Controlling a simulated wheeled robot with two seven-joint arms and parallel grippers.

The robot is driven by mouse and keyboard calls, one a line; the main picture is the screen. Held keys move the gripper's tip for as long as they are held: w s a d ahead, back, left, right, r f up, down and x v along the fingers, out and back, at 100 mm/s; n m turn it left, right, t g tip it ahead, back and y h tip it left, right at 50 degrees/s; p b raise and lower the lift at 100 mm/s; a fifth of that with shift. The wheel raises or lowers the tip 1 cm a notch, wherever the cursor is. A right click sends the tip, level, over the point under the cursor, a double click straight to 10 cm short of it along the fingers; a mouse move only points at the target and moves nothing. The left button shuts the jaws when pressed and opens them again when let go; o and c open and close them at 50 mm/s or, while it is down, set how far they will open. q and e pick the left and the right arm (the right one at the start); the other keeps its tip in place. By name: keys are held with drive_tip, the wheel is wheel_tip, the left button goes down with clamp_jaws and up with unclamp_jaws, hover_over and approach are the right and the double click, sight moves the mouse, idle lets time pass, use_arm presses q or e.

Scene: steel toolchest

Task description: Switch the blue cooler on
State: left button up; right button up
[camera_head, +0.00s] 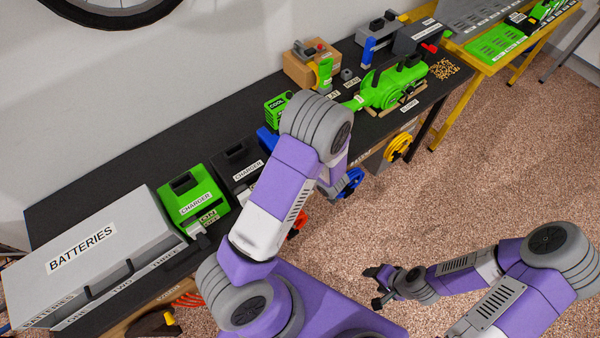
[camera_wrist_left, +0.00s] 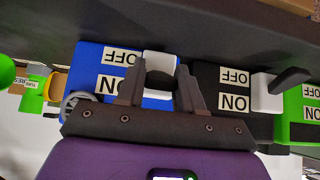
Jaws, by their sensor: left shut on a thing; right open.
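The blue cooler (camera_wrist_left: 100,70) shows upside down in the left wrist view, with OFF and ON labels and a white switch block (camera_wrist_left: 160,62). A dark lever end (camera_wrist_left: 159,82) stands out from the block. My left gripper (camera_wrist_left: 160,92) is shut on this lever, one finger on each side; the lever's exact tilt is hard to tell. In the head view only a sliver of the blue cooler (camera_head: 267,141) shows behind my left arm, and my left gripper is hidden there. My right gripper (camera_head: 379,285) is open and empty above the floor at lower right.
A black charger (camera_head: 238,160) and a green charger (camera_head: 192,197) stand left of the cooler on the black bench (camera_head: 100,165). A grey batteries case (camera_head: 100,250) is at the far left. A green box (camera_head: 277,107) and green machine (camera_head: 393,85) stand farther right.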

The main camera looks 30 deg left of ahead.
use_arm(q)
drive_tip(key=o, duration=1)
drive_tip(key=shift+o, duration=0.2)
drive_tip(key=p+v, duration=0.2)
drive_tip(key=v, duration=0.5)
drive_tip(key=shift+s+d+r, duration=0.15)
drive_tip(key=shift+r, duration=0.05)
wheel_tip(320, 180, down, 8)
drive_tip(key=s+d+m+h+b, duration=0.1)
drive_tip(key=m+h+b, duration=0.1)
drive_tip(key=m+h, duration=0.15)
drive_tip(key=s+d+f+m+g+h+b, duration=0.2)
drive_tip(key=s+d+f+m+h+b, duration=0.2)
drive_tip(key=s+d+f+m+h, duration=0.3)
drive_tip(key=s+d+f+h, duration=0.1)
drive_tip(key=s+d+f, duration=0.2)
drive_tip(key=s, duration=0.3)
drive_tip(key=shift+d+g, duration=0.3)
drive_tip(key=shift+d, duration=0.1)
